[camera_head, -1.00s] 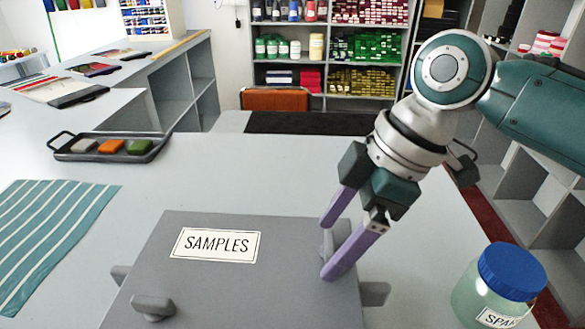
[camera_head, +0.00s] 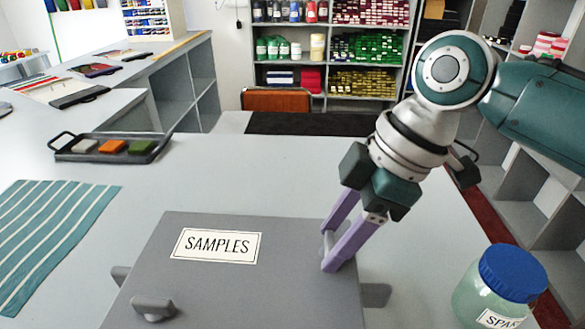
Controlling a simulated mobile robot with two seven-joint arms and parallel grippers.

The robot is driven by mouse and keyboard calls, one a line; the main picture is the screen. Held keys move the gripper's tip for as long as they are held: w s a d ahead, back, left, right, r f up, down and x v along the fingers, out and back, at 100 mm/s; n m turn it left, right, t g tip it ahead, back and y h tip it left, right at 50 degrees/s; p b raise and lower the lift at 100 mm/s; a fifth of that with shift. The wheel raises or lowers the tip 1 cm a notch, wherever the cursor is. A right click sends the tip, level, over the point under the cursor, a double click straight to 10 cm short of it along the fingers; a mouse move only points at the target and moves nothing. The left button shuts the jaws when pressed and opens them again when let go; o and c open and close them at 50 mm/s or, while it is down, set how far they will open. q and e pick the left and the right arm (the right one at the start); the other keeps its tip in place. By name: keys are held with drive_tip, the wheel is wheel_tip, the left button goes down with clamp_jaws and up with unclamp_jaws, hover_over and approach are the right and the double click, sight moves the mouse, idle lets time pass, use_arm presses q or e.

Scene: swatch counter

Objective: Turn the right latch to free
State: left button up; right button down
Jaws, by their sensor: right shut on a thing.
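The grey samples case (camera_head: 270,290) lies on the counter with a label reading SAMPLES (camera_head: 216,245). The right latch (camera_head: 328,242) is a grey bar near the lid's right edge, mostly hidden by my right gripper's fingers. My right gripper (camera_head: 328,248) comes down from the upper right, and its purple fingers are shut on the right latch. The left latch (camera_head: 153,307) is a grey knob bar near the lid's left side, lying roughly sideways. My left gripper is not in view.
A jar with a blue lid (camera_head: 512,272) stands right of the case. A dark tray (camera_head: 75,154) with several coloured blocks sits at the back left. A striped teal cloth (camera_head: 50,235) lies at the left. The counter behind the case is clear.

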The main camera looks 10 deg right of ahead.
drive_tip(key=shift+r, duration=0.1)
drive_tip(key=shift+r+m+p, duration=0.1)
drive_tip(key=shift+m+p, duration=0.3)
drive_tip(key=shift+p, duration=0.35)
drive_tip(key=m+t+p, duration=0.1)
drive_tip(key=m+p, duration=0.2)
drive_tip(key=p, duration=0.1)
drive_tip(key=m+t+h+p, duration=0.1)
drive_tip(key=m+p, duration=0.2)
drive_tip(key=shift+s+a+r+m+p, duration=0.1)
drive_tip(key=shift+s+a+m+p, duration=0.1)
drive_tip(key=shift+m+p, duration=0.15)
drive_tip(key=m+t+h+p, duration=0.1)
drive_tip(key=m+p, duration=0.1)
drive_tip(key=m, duration=0.1)
drive_tip(key=shift+a+m+h, duration=0.1)
drive_tip(key=shift+m+h, duration=0.15)
drive_tip(key=shift+h, duration=0.15)
drive_tip(key=shift+m+h+p, duration=0.3)
drive_tip(key=shift+m+p, duration=0.25)
drive_tip(key=shift+m, duration=0.35)
drive_tip(key=shift+a+f+m+h, duration=0.1)
drive_tip(key=shift+f+m+h, duration=0.2)
drive_tip(key=shift+m, duration=0.6)
drive_tip(key=shift+m+h, duration=0.7)
drive_tip(key=shift+m, duration=0.9)
